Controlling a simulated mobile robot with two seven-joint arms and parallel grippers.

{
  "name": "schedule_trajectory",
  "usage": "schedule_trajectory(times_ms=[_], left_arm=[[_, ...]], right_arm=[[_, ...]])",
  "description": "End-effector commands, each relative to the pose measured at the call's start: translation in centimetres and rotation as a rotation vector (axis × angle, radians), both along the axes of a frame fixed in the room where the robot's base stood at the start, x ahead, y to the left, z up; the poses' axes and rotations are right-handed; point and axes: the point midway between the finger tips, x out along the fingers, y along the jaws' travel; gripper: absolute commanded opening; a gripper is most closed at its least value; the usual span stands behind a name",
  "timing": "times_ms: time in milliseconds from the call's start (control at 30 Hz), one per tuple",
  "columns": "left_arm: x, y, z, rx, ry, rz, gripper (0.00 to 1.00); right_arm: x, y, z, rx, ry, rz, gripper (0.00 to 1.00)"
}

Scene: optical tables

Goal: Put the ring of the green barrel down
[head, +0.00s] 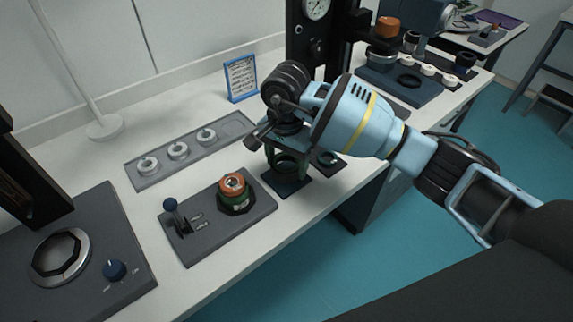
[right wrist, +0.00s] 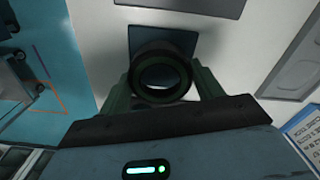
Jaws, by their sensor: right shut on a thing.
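My right gripper (head: 286,162) points down over a small dark square pad (head: 288,188) near the table's front edge. Its green fingers are shut on a dark ring (right wrist: 137,76), one finger on each side. Through the ring's opening I see a paler surface. The pad also shows behind the ring in the right wrist view (right wrist: 188,40). I cannot tell whether the ring touches the pad. The green barrel (head: 236,202), with a copper-orange top, stands upright on a grey base plate (head: 255,218) left of the gripper. My left gripper is not in view.
A blue-framed card (head: 241,78) stands further back. A small dark pad with a ring (head: 328,159) lies just right of my gripper.

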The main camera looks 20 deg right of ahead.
Motion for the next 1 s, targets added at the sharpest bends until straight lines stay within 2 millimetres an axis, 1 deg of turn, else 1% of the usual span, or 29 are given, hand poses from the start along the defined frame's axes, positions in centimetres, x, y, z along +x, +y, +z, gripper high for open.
schedule_trajectory(times_ms=[33, 133, 367, 533, 567, 700, 1000], left_arm=[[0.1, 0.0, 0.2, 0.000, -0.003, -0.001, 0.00], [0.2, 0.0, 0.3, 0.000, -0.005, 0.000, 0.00], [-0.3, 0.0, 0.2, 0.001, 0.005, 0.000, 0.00], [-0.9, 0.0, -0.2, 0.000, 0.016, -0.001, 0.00], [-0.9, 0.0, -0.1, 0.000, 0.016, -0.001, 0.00], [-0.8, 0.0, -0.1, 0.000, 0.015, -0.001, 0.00], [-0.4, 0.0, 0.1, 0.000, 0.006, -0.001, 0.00]], right_arm=[[0.0, 0.0, -0.7, 0.002, 0.001, -0.001, 0.34], [0.0, 0.0, -1.5, 0.002, -0.001, 0.000, 0.34], [0.0, 0.0, -1.7, 0.001, -0.003, 0.000, 0.34], [0.0, 0.0, -2.1, 0.001, -0.002, 0.000, 0.34], [0.0, 0.0, -2.1, 0.000, -0.002, 0.000, 0.69], [0.0, 0.0, -2.0, 0.001, -0.003, 0.000, 0.87], [0.0, 0.0, -1.8, 0.001, -0.003, 0.000, 0.87]])
